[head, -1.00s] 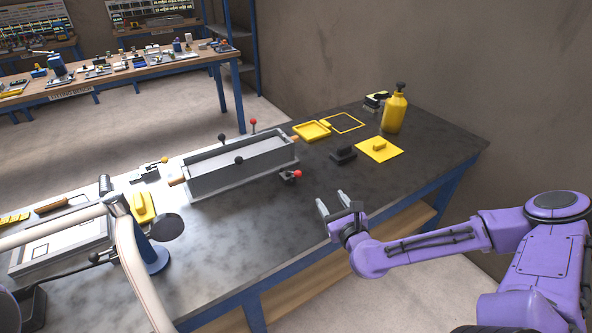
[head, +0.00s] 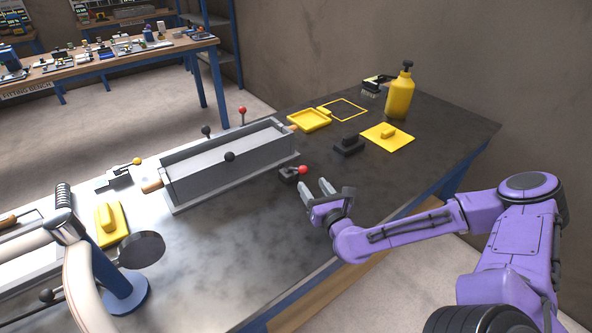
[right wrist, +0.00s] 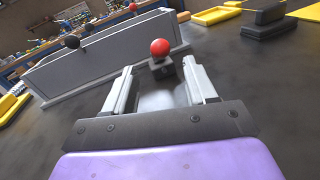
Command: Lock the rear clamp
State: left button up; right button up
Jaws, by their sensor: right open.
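A grey open box (head: 225,168) lies on the dark bench. Behind its far side a red-knobbed lever (head: 242,111) stands upright. A second red-knobbed clamp (head: 291,173) sits low on the bench by the box's near right end; it also shows in the right wrist view (right wrist: 160,49). I cannot tell for sure which one is the rear clamp. My right gripper (head: 315,186) is open and empty, its fingers pointing at the low clamp. In the right wrist view, the red knob is just beyond the fingertips (right wrist: 158,68), between their lines. My left gripper is not in view.
Black knobs (head: 229,157) stand at the box's long sides. A black block (head: 348,145), a yellow plate (head: 400,143), a yellow tray (head: 310,119) and a yellow bottle (head: 399,96) lie to the right. A blue-based stand (head: 124,288) is at the left.

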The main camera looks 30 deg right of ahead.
aim_at(304, 171)
jog(key=w, duration=0.3)
jog(key=w+d+p, duration=0.1)
jog(key=w, duration=0.5)
jog(key=shift+w+d+r, duration=0.1)
jog(key=shift+w+d, duration=0.25)
jog(key=shift+c, duration=0.3)
grip_shut()
